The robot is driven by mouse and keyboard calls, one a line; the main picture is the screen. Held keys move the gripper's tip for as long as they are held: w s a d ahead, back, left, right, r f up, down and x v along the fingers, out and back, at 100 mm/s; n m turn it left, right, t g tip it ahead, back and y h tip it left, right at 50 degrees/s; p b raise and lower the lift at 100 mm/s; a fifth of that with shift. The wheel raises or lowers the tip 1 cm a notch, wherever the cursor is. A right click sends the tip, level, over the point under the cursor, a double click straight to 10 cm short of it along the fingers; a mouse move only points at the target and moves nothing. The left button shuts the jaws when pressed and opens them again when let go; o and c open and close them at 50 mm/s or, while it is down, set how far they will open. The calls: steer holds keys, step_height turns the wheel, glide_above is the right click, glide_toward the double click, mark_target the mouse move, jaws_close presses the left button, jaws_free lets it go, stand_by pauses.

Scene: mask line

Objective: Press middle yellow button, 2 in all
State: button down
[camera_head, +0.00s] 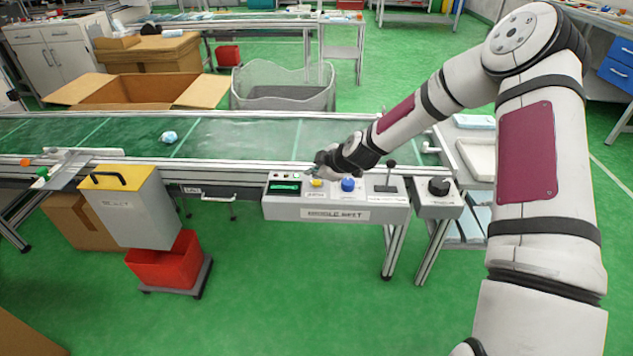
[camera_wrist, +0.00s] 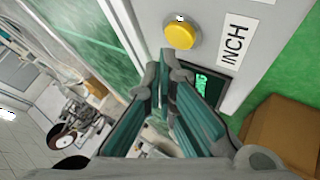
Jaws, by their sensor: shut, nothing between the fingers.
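The yellow button (camera_head: 317,183) sits on the grey control box (camera_head: 335,212), between a small green display (camera_head: 286,187) and a blue knob (camera_head: 348,184). In the wrist view the yellow button (camera_wrist: 180,34) is round and in plain sight at the top, beside a label reading "INCH". The green display (camera_wrist: 210,85) shows partly behind my fingers. My gripper (camera_head: 322,160) is just above and behind the box near the yellow button. In the wrist view my gripper (camera_wrist: 165,70) is shut and empty, its tips a little below the button and apart from it in the picture.
A small lever (camera_head: 390,175) and a black knob (camera_head: 438,187) stand right of the blue knob. The conveyor belt (camera_head: 250,137) runs behind the box, with a crumpled pale item (camera_head: 168,137) on it.

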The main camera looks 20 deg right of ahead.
mark_target(315, 183)
steer(key=shift+r+p, duration=1.3)
steer(key=shift+r, duration=1.2)
